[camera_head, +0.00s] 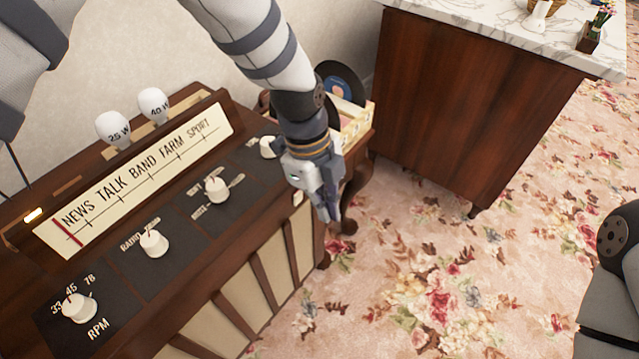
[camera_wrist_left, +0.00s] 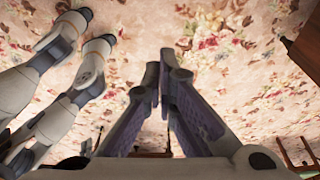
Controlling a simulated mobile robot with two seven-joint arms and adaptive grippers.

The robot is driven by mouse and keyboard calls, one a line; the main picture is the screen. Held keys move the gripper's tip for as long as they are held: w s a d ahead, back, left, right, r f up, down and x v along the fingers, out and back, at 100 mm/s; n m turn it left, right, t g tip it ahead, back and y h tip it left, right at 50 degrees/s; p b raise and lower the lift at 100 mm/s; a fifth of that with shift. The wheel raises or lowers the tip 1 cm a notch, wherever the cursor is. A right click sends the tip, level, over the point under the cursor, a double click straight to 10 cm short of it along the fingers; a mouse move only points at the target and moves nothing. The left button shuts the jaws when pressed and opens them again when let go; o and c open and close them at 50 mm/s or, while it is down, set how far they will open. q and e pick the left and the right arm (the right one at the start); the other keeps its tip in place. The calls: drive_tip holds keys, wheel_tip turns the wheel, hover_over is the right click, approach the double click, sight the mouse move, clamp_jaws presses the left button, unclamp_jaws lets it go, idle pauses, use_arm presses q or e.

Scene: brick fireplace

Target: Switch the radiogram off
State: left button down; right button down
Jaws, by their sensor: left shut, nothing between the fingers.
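The radiogram (camera_head: 262,262) is a dark wood cabinet with a black sloped panel at the left of the head view. Its RPM knob (camera_head: 79,307) is at the near left. A second white knob (camera_head: 154,242), a third knob (camera_head: 216,190) and a far knob (camera_head: 270,147) follow along the panel. A small pale piece (camera_head: 297,197) sits on its front right edge. A small light (camera_head: 33,214) glows at the left. My left gripper (camera_head: 331,217) is shut and empty, pointing down just off the right front corner. Its fingers meet in the wrist view (camera_wrist_left: 161,78). My right gripper is out of view.
Bulbs marked 25 W (camera_head: 114,130) and 40 W (camera_head: 153,105) stand behind the dial (camera_head: 135,180). A record (camera_head: 341,84) stands in a box (camera_head: 357,125) behind my left arm. A marble-topped cabinet (camera_head: 460,105) stands beyond. The floral carpet (camera_head: 400,300) is clear.

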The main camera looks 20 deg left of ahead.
use_arm(q)
drive_tip(key=a, duration=0.2)
drive_tip(key=w+a, duration=0.1)
drive_tip(key=shift+w+a+r, duration=0.15)
drive_tip(key=shift+w+a, duration=0.05)
drive_tip(key=shift+a, duration=0.15)
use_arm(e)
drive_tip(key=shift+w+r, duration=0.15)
use_arm(q)
drive_tip(key=shift+w+a+r+h, duration=0.1)
drive_tip(key=shift+w+a+h, duration=0.05)
drive_tip(key=shift+a+h, duration=0.3)
drive_tip(key=shift+r, duration=0.15)
drive_tip(key=shift+r+p, duration=0.6)
drive_tip(key=shift+r, duration=0.1)
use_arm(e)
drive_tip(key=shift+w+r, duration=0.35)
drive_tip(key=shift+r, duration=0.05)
